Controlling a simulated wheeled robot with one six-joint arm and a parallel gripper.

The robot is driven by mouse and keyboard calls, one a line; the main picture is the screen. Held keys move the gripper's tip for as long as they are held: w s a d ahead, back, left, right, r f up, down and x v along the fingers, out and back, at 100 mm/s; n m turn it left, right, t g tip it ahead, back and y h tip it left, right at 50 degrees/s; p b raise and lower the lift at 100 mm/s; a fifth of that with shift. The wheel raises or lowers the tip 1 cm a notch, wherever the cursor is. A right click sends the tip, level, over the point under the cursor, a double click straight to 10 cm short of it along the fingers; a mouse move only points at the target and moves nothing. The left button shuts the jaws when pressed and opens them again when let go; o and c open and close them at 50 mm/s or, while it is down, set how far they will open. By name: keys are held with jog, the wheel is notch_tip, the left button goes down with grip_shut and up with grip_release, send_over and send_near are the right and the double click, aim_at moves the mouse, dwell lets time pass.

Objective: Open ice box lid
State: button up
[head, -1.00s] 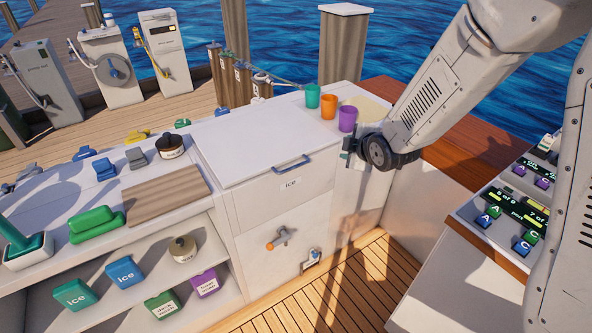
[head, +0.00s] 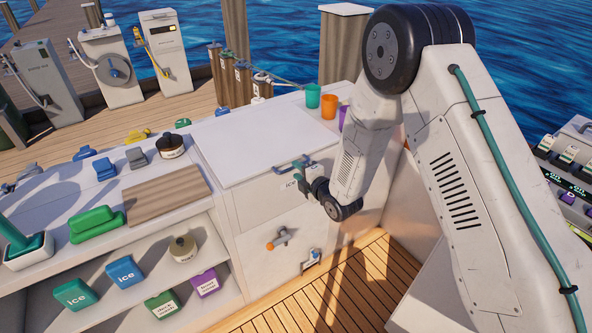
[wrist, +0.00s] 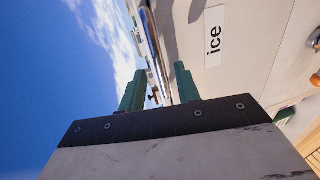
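The ice box has a flat white lid (head: 262,138), which lies shut on top of the box. A blue-grey bar handle (head: 284,168) runs along its front edge, above the "ice" label (wrist: 214,38). My gripper (head: 303,168) is at the right end of the handle, in front of the box. In the wrist view, its two green fingers (wrist: 157,88) stand apart, and the handle (wrist: 151,45) runs into the gap between them. Whether the fingers touch the handle cannot be told. My arm hides part of the box's right side.
Below the lid are an orange-tipped tap (head: 279,240) and a small spout (head: 311,258). Teal (head: 313,96) and orange (head: 329,106) cups stand behind. A wooden board (head: 163,193) and a dark-lidded jar (head: 170,147) sit on the left counter.

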jog(key=shift+x, duration=1.05)
grip_shut()
jog(key=shift+d+r, duration=0.1)
